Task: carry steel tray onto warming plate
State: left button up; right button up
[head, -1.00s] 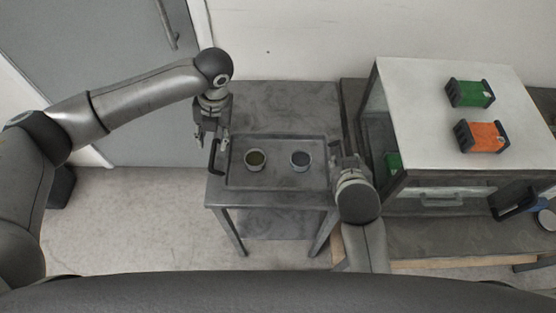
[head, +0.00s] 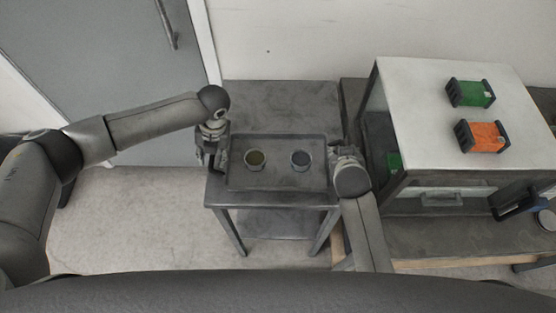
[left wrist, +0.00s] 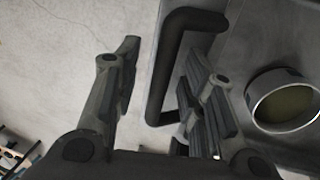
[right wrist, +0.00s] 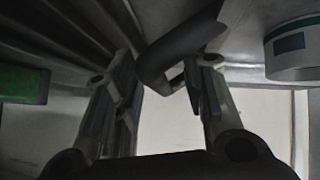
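The steel tray (head: 277,179) is a dark rectangular tray lying flat on a small metal table, with two cups standing in it. My left gripper (head: 216,156) is at the tray's left end. In the left wrist view its fingers (left wrist: 160,68) are apart, with the black left handle (left wrist: 163,78) between them, closer to the right finger. My right gripper (head: 341,156) is at the tray's right end. In the right wrist view its fingers (right wrist: 165,70) are open around the dark right handle (right wrist: 180,48). I cannot make out a warming plate for certain.
The cups (head: 256,160) and (head: 301,160) stand apart. The table (head: 270,103) has bare room behind the tray. A white-topped cabinet (head: 425,95) stands close on the right, bearing a green item (head: 470,93) and an orange item (head: 484,137). A grey door (head: 110,60) is at the left.

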pick_arm(q)
grip_shut()
pick_arm(e)
grip_shut()
pick_arm(q)
jog(key=shift+w+r, duration=0.1)
jog(key=shift+r, duration=0.1)
pick_arm(e)
jog(key=shift+r, duration=0.2)
